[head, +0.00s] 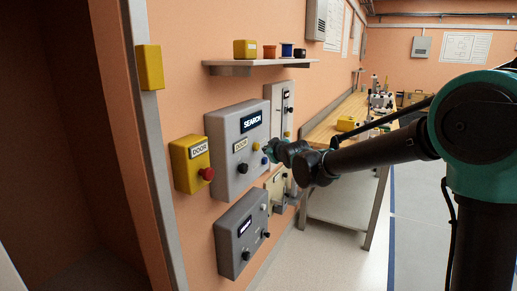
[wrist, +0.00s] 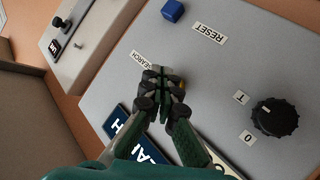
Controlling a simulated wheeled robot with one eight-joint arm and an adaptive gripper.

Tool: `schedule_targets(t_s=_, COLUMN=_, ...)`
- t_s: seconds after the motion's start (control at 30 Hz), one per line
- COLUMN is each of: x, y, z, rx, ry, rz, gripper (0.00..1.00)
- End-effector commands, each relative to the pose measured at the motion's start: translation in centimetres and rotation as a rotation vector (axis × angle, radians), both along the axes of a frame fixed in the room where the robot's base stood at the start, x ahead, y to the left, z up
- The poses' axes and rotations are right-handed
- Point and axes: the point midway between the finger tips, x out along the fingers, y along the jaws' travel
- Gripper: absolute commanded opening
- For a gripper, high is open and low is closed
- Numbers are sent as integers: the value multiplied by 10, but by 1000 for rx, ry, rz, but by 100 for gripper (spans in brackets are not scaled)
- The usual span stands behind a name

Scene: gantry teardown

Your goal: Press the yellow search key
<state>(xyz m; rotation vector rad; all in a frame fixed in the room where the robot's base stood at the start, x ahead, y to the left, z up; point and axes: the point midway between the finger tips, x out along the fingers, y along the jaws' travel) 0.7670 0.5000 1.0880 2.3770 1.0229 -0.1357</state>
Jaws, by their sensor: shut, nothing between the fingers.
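The grey search panel (head: 225,140) is on the orange wall, with a dark SEARCH sign (head: 251,121). A yellow key (head: 256,146) shows on it in the head view, just left of my gripper (head: 268,150). In the wrist view my gripper (wrist: 160,72) is shut and empty, its fingertips over the panel beside the small SEARCH label (wrist: 135,60). The fingers hide most of the spot by that label; only a sliver of yellow (wrist: 183,85) shows at their edge. I cannot tell whether the fingertips touch the key.
A blue key (wrist: 173,10) by a RESET label and a black knob (wrist: 275,118) are on the same panel. A yellow DOOR box (head: 188,165) with a red button is to the left. A shelf (head: 260,63) is above; another grey box (head: 240,233) is below.

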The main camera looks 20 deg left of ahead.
Motion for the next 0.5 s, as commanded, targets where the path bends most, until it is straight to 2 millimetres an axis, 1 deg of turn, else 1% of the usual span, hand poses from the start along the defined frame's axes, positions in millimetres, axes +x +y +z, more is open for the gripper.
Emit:
schedule_targets(t_s=0.17, x=-1, y=-10, z=0, rx=0, ry=1, rz=-2, gripper=0)
schedule_targets(t_s=0.5, x=-3, y=-41, z=0, rx=1, ry=1, rz=-2, gripper=0)
